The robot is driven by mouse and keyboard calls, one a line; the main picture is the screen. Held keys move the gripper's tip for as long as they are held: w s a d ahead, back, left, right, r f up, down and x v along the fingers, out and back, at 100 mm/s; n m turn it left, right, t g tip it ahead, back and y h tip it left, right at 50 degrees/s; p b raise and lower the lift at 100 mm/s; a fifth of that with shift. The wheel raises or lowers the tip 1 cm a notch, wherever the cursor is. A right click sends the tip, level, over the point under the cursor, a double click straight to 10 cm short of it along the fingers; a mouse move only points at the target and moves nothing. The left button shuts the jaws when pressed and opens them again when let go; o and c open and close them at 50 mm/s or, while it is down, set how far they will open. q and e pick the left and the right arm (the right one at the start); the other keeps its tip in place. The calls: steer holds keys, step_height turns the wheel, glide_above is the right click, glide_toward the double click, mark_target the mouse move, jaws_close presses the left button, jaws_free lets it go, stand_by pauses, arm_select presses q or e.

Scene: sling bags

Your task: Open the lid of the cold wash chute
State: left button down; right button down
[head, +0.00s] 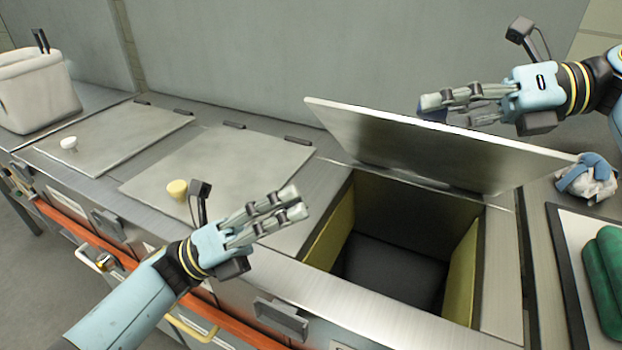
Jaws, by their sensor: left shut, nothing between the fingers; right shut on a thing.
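A grey metal chute lid (420,142) stands raised at its back edge, its underside towards me. Below it the chute opening (400,230) is uncovered, with yellowish side walls and a dark bottom. My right gripper (438,108) is at the lid's upper edge, on its far side, shut on what looks like a blue-grey knob (431,102); the lid partly hides the contact. My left gripper (298,201) is shut and empty, over the counter in front of the middle lid. No label naming the chute is readable.
Two other lids lie closed: one with a yellow knob (177,189), one with a white knob (69,144). A crumpled blue-and-white cloth (588,178) and a tray (567,250) with a green roll (606,275) lie at right.

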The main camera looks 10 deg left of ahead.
arm_select(q)
glide_toward(392, 123)
steer(key=s+d, duration=0.2)
steer(key=d, duration=0.1)
steer(key=shift+w+d+r, duration=0.3)
steer(key=shift+w+r, duration=0.3)
steer(key=shift+w, duration=0.2)
steer(key=shift+w+d+r, duration=0.35)
steer(key=shift+w+r, duration=0.3)
steer(key=shift+w, duration=0.15)
steer(key=shift+r, duration=0.1)
